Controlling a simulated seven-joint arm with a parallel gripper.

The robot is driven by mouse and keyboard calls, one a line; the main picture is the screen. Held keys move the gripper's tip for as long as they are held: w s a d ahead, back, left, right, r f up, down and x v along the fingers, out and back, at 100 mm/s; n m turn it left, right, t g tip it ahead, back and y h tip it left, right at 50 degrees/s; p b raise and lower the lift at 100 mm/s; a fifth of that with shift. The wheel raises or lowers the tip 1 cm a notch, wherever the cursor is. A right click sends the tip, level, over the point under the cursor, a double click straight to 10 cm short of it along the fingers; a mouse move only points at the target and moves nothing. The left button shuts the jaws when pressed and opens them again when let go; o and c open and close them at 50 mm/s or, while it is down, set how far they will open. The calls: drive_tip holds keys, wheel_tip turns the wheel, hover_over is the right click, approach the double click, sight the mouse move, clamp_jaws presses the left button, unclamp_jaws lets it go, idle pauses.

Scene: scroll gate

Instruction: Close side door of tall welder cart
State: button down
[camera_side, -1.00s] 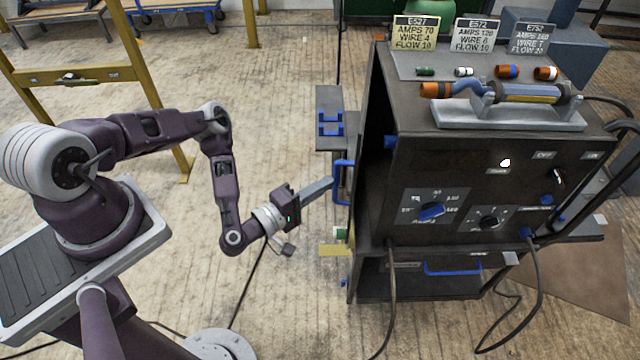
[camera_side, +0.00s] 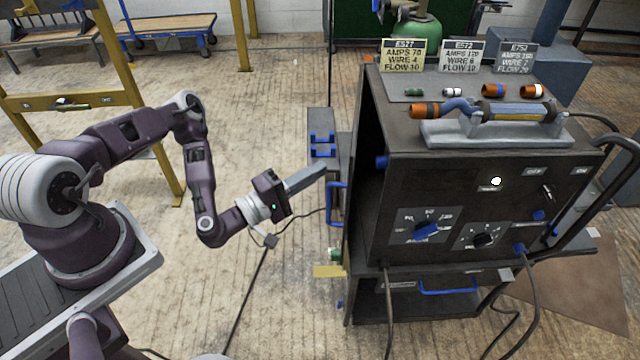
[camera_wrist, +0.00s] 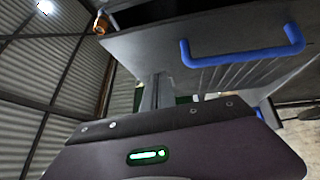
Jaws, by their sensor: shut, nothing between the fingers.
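The tall dark welder cart (camera_side: 375,220) stands upright right of centre in the side view, with its left side open. The side door (camera_side: 344,165) is swung open at that side, seen nearly edge-on, with a blue handle (camera_side: 336,204). In the wrist view the door (camera_wrist: 215,62) is a grey panel across the upper right, with its blue handle (camera_wrist: 240,56). My gripper (camera_side: 322,168) is shut and empty, its fingertips just left of the door and slightly above the handle. I cannot tell whether they touch it. Its fingers (camera_wrist: 157,92) point at the panel in the wrist view.
A torch (camera_side: 495,112) on a grey rest and several small nozzles lie on the cart top. Blue hooks (camera_side: 322,145) sit on a grey panel behind my fingertips. Cables hang at the cart's front. A yellow frame (camera_side: 75,102) stands behind my arm. Floor between arm and cart is open.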

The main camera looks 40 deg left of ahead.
sight(331, 200)
drive_tip(key=s+a+f+m+g+h, duration=0.65)
drive_tip(key=m+g+h, duration=0.25)
drive_tip(key=h, duration=0.2)
drive_tip(key=shift+y, duration=0.3)
drive_tip(key=x, duration=1.3)
drive_tip(key=shift+r, duration=0.25)
drive_tip(key=shift+d, duration=0.15)
